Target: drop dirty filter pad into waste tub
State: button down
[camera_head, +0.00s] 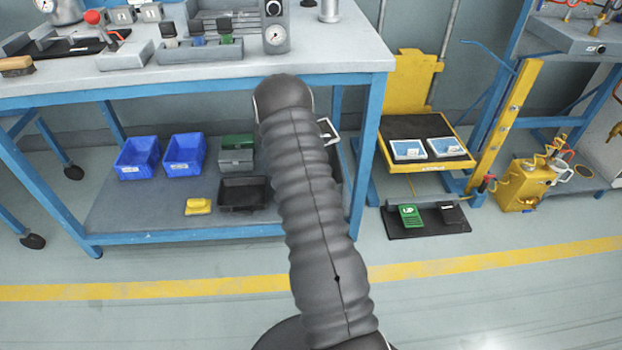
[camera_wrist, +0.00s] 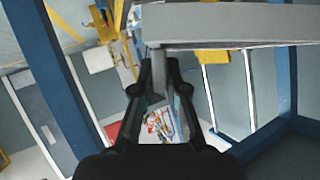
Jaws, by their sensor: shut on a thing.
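My gripper (camera_wrist: 158,72) shows in the wrist view, with its two dark fingers close together around a narrow grey piece (camera_wrist: 156,88). I take this to be the dirty filter pad, seen edge-on, but its face does not show. In the head view my dark sleeved arm hides the gripper. A small white-edged thing (camera_head: 327,131) sticks out right of the arm, and I cannot tell what it is. I cannot pick out the waste tub for certain. A dark, partly hidden shape (camera_head: 336,168) stands behind the arm at the right end of the bench's lower shelf.
Two blue bins (camera_head: 184,155), a black tray (camera_head: 244,194) and a yellow item (camera_head: 198,207) are on the lower shelf (camera_head: 140,205). Blue bench legs (camera_head: 367,160) stand close by. A yellow lift platform (camera_head: 425,160) is to the right. The front floor is clear.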

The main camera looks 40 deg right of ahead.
notch_tip(320, 180, down, 6)
jog(key=shift+d+r+b, duration=0.1)
jog(key=shift+b, duration=0.7)
jog(key=c, duration=1.1)
grip_release()
jog(key=shift+c, duration=0.2)
jog(key=v, duration=1.2)
